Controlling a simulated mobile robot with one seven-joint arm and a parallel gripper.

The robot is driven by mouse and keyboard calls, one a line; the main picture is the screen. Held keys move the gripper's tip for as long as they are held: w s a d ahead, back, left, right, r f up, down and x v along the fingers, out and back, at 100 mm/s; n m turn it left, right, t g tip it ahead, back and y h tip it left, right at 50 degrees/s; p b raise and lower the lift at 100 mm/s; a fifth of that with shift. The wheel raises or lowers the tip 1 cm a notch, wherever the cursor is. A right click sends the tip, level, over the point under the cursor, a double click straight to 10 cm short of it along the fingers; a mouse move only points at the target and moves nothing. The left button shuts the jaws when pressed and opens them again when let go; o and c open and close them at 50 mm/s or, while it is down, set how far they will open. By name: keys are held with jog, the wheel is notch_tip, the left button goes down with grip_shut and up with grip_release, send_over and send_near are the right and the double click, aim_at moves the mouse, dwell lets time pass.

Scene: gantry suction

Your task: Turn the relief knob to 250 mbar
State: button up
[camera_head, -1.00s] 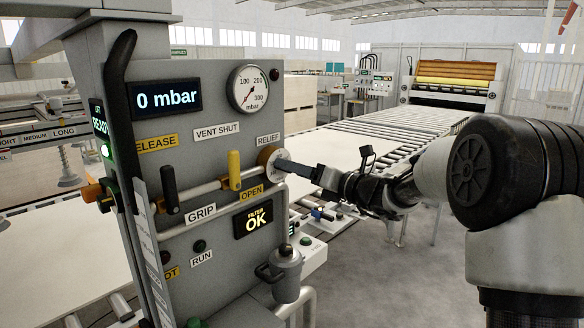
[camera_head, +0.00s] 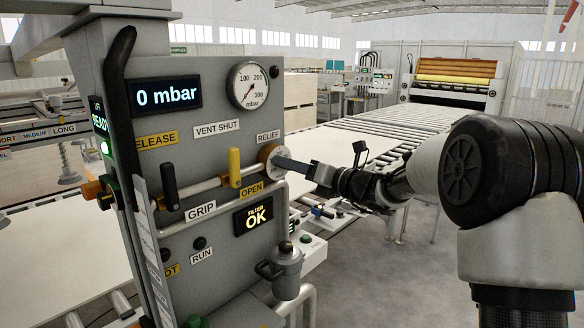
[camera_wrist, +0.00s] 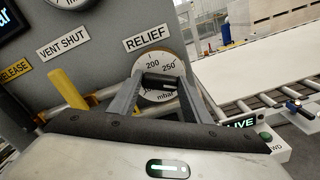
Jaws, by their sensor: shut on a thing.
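The relief knob (camera_head: 268,153) is on the right edge of the grey control panel (camera_head: 215,160), under the RELIEF label. My gripper (camera_head: 282,161) reaches it from the right. In the wrist view, the knob's round white dial (camera_wrist: 163,62) shows 200 and 250 near its top and "mbar" at the bottom. My gripper's two fingers (camera_wrist: 160,84) are shut on the knob's dark grip (camera_wrist: 159,81) in front of the dial. The fingers hide parts of the dial, and I cannot tell the exact setting. The display (camera_head: 166,96) reads 0 mbar.
A round pressure gauge (camera_head: 249,86) is above the knob. A yellow lever (camera_head: 234,167) and a black lever (camera_head: 170,187) stand left of it. A filter bowl (camera_head: 286,262) hangs below. A roller conveyor (camera_head: 400,130) runs behind my arm.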

jog(key=shift+f+b, duration=0.15)
jog(key=shift+b, duration=0.15)
jog(key=shift+s+a+n+b, duration=0.1)
jog(key=shift+s+n+b, duration=0.05)
jog(key=shift+n+b, duration=6)
jog(key=shift+m+b, duration=0.25)
jog(key=shift+b, duration=0.25)
jog(key=o, duration=1.1)
jog(key=shift+r, duration=0.2)
